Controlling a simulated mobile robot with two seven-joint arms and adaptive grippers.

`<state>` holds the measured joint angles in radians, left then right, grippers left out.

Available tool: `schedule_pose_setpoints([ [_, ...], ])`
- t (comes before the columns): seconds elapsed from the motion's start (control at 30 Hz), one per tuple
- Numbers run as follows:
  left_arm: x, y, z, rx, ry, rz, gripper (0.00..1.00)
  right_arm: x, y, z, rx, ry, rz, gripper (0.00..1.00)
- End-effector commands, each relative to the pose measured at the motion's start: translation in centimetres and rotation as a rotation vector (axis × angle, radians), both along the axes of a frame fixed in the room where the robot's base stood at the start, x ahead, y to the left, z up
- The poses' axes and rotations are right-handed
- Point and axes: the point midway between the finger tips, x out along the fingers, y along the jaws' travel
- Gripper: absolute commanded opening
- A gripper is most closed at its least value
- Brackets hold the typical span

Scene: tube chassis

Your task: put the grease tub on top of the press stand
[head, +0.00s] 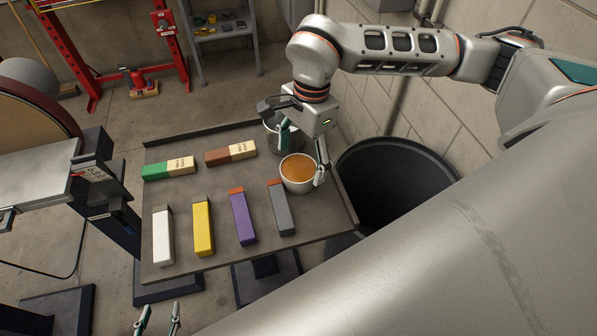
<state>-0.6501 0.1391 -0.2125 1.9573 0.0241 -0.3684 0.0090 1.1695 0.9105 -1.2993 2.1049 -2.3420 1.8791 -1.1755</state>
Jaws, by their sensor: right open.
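The grease tub (296,172), a pale round tub filled with orange-brown grease, stands upright on a dark tray table (185,263) near its right edge. My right gripper (304,156) is open at the tub, with one finger by its far rim and the other along its right side. I cannot tell whether the fingers touch it. My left gripper (158,321) shows only its two fingertips at the bottom edge, apart and empty. A red steel frame (181,42) that looks like a press stands on the floor at the back left; its top is out of view.
A grey container (272,135) stands behind the tub, partly hidden by my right gripper. Several coloured bars, including a yellow one (203,228), lie on the table. A black bin (395,180) is right of it, and a sanding machine (45,165) left.

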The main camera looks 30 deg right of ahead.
Motion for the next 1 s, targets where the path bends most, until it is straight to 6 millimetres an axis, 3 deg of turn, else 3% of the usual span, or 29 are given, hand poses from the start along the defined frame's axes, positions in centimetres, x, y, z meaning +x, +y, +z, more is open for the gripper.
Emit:
schedule_pose_setpoints([
  [0.23,0.1,0.0,0.8,-0.001,-0.006,0.000,0.40,-0.2,0.6,-3.3,0.000,0.004,-0.002,0.78],
  [0.53,0.2,0.0,1.0,-0.002,-0.008,0.000,0.40,-0.1,0.7,-3.9,0.001,0.001,-0.001,0.78],
  [0.57,0.2,0.0,1.0,-0.002,-0.008,0.000,0.40,-0.1,0.7,-3.9,0.001,0.001,-0.001,0.75],
  [0.7,0.2,0.0,1.0,-0.002,-0.008,0.000,0.40,-0.1,0.7,-3.8,0.001,0.001,-0.001,0.39],
  [0.77,0.3,0.0,1.0,-0.002,-0.009,0.000,0.40,-0.1,0.7,-3.8,0.001,0.001,-0.001,0.25],
  [1.0,0.3,0.0,1.0,-0.002,-0.009,0.000,0.40,-0.1,0.7,-3.8,0.001,0.000,-0.001,0.21],
])
